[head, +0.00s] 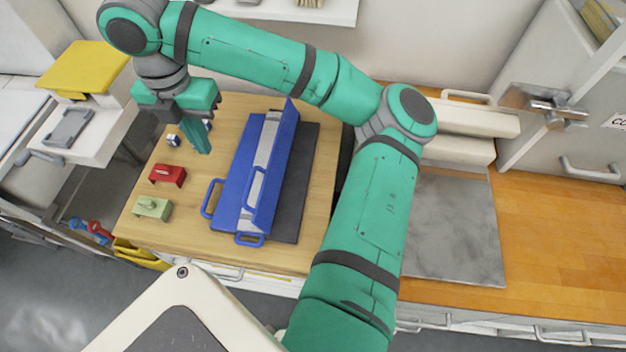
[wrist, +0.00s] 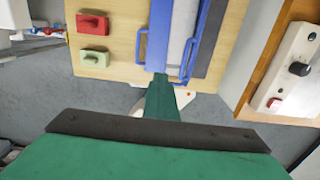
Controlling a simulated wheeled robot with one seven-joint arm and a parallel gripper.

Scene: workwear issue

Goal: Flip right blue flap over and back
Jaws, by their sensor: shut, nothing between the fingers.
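The blue folding board lies on the wooden table (head: 318,140). Its left blue panel (head: 236,172) lies flat, with a handle (head: 209,200) on its left edge. A grey strip (head: 266,140) runs along the middle. The right blue flap (head: 281,165) stands raised on edge to the right of the strip; its exact tilt is hard to tell. It also shows in the wrist view (wrist: 206,35). A blue handle (head: 256,188) shows in front of it. My gripper (head: 205,147) is shut and empty, left of the board's far end and apart from the flap.
A dark grey mat (head: 300,195) lies right of the flap. A red block (head: 167,175) and a green block (head: 152,208) sit at the table's left. A yellow-topped box (head: 85,67) stands beyond. My arm spans above the table's far and right sides.

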